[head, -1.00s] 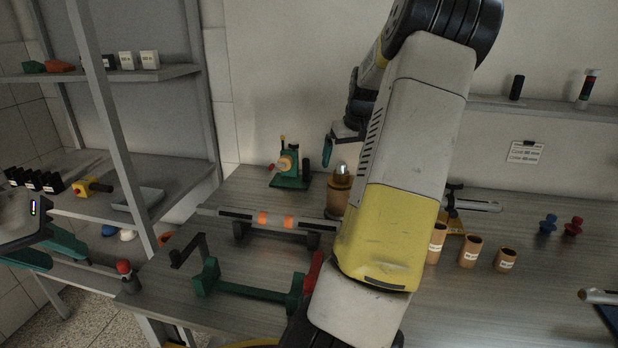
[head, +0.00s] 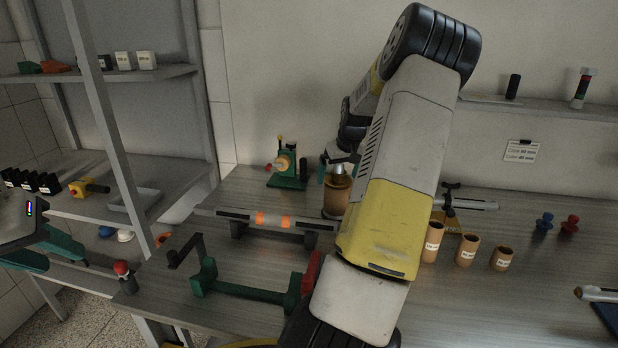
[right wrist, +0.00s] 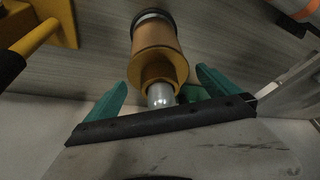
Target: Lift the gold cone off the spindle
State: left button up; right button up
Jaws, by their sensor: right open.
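The gold cone (head: 339,182) sits on a brown cylinder (head: 335,202) on the bench, and a silver spindle tip (right wrist: 160,95) sticks out of it. In the right wrist view the gold cone (right wrist: 158,68) has a wide flange around the tip. My right gripper (right wrist: 162,82) is open, its green fingers on either side of the cone with gaps showing. In the head view the right gripper (head: 338,172) is just above the cone, partly hidden by my arm. My left gripper (head: 68,262) is open and empty at the far left, near the shelf.
A horizontal bar with orange bands (head: 285,219) lies in front of the cone on black supports. A green machine (head: 288,168) stands behind left, and a green stand (head: 245,292) is nearer. Small brown cups (head: 467,251) stand to the right.

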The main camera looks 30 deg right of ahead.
jog(key=c, duration=1.4)
jog(key=shift+r, duration=3.55)
jog(key=shift+c, duration=0.2)
jog(key=shift+r, duration=0.1)
jog(key=shift+r, duration=2.3)
